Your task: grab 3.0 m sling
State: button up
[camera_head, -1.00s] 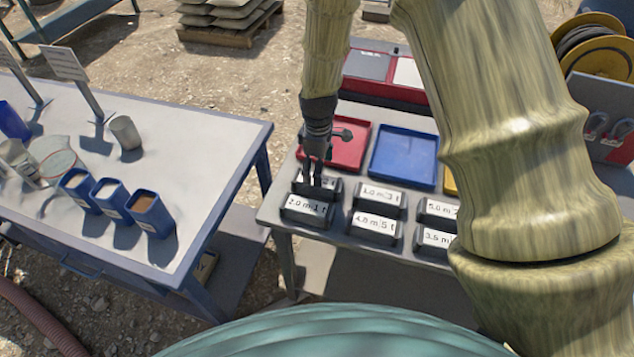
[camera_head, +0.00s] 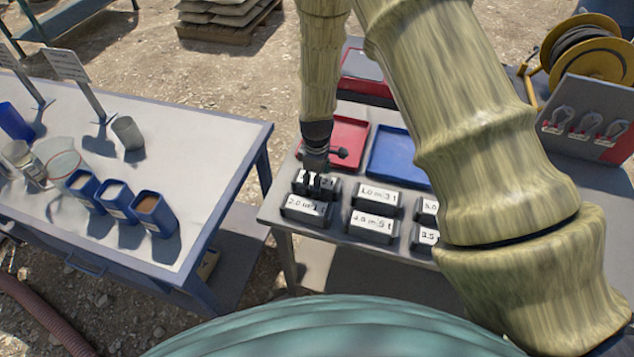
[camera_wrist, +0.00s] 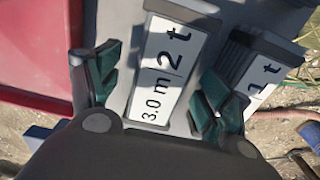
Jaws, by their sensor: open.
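The 3.0 m sling is a dark block with a white label reading "3.0 m 2 t" (camera_wrist: 165,70) in the wrist view. In the head view it is the back-left block (camera_head: 299,186) on the grey table, partly hidden behind my gripper. My gripper (camera_wrist: 155,92) is open, with one green-padded finger on each side of the label. In the head view my gripper (camera_head: 316,182) points down at this block. I cannot tell whether the fingers touch it. The "2.0 m 1 t" block (camera_head: 306,209) sits just in front, near the right finger in the wrist view.
More labelled blocks stand to the right, such as one marked 5 t (camera_head: 374,226). A red tray (camera_head: 349,131) and a blue tray (camera_head: 400,155) lie behind. A rack of shackles (camera_head: 590,110) stands far right. A table with cups (camera_head: 190,150) is at left.

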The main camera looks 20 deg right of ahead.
jog(key=shift+c, duration=0.4)
jog(key=c, duration=1.3)
